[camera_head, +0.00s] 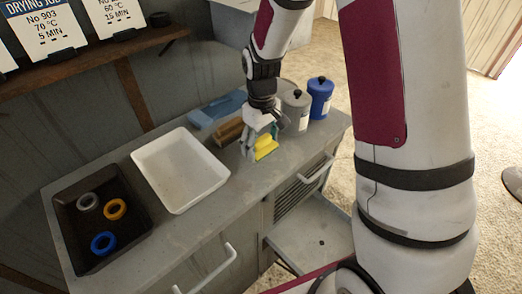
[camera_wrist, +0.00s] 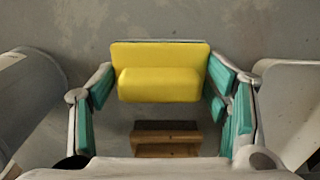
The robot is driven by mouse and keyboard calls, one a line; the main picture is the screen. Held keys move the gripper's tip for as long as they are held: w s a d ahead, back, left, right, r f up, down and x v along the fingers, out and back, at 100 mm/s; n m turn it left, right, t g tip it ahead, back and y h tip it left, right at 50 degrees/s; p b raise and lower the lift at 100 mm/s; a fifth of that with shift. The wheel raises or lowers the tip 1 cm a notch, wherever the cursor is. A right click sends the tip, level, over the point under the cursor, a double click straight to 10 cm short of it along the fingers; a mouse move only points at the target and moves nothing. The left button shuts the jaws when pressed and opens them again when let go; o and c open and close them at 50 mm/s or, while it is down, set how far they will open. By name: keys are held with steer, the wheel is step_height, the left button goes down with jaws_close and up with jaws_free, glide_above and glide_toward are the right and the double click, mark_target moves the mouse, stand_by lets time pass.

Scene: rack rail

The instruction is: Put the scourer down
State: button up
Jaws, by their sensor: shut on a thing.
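The scourer is a yellow block (camera_head: 266,147) with a darker edge along one side. It is in my gripper (camera_head: 258,138), over the grey worktop between the white tray and the canisters. In the wrist view the scourer (camera_wrist: 160,70) spans the space between the two green-padded fingers (camera_wrist: 160,92), which are shut on its ends. The worktop shows behind it. I cannot tell whether its lower side touches the worktop.
A brown wooden block (camera_head: 229,131) and a blue box (camera_head: 217,108) lie behind my gripper. Grey (camera_head: 296,110) and blue (camera_head: 320,97) canisters stand right. The white tray (camera_head: 178,205) is empty; a black tray (camera_head: 75,262) holds three rings. A drawer (camera_head: 318,235) is open below.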

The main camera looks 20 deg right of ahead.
mark_target(261, 152)
steer(key=shift+w+f, duration=0.1)
steer(key=shift+f, duration=1.65)
steer(key=shift+f, duration=0.2)
steer(key=o, duration=1.1)
